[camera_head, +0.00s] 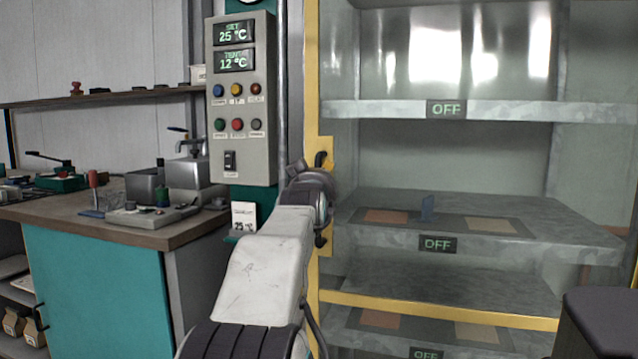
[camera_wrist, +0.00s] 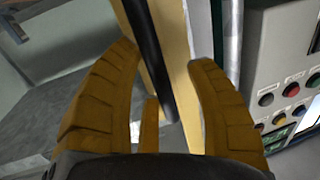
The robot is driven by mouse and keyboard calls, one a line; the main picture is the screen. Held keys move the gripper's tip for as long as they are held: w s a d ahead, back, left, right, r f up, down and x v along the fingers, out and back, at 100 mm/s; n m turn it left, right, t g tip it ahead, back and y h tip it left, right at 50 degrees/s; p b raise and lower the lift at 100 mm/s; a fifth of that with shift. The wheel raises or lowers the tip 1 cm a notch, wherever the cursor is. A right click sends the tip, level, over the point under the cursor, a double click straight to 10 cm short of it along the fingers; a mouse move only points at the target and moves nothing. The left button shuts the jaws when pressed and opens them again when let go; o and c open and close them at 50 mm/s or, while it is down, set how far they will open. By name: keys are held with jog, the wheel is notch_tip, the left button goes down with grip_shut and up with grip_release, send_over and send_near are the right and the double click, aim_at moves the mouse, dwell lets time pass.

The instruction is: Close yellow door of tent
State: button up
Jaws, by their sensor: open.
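The yellow door frame (camera_head: 312,90) of the tent stands upright right of the teal post. Its lower yellow bar (camera_head: 430,310) runs across in front of the shelves. A black handle (camera_head: 320,158) is on the door's left upright, its middle hidden by my arm. My gripper (camera_head: 318,192) is at the handle in the head view, its fingers largely hidden. In the wrist view my gripper (camera_wrist: 163,57) is open, its fingers on either side of the black handle bar (camera_wrist: 147,50) and yellow upright (camera_wrist: 178,90). I cannot tell whether the fingers touch the handle or whether the door is fully shut.
A control panel (camera_head: 242,100) with buttons and displays is left of the door. A workbench (camera_head: 110,215) with devices stands at the left. A dark block (camera_head: 600,325) fills the lower right corner.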

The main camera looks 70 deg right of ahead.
jog(key=shift+a, duration=0.1)
jog(key=v, duration=1.2)
dwell(0.7)
jog(key=w+a+n+t+y+p, duration=0.5)
jog(key=w+a+n+y+p, duration=0.45)
jog(key=w+a+p, duration=1.05)
jog(key=s+a+n+g+y+p, duration=0.2)
jog(key=a+p, duration=0.6)
jog(key=a, duration=0.4)
jog(key=s+a+n+g+y+p, duration=0.3)
jog(key=s+a+y+p, duration=0.3)
jog(key=a, duration=0.5)
jog(key=s+n+p, duration=0.1)
jog(key=s+p, duration=0.1)
jog(key=s, duration=0.1)
jog(key=shift+s+a, duration=0.25)
jog(key=shift+a, duration=0.15)
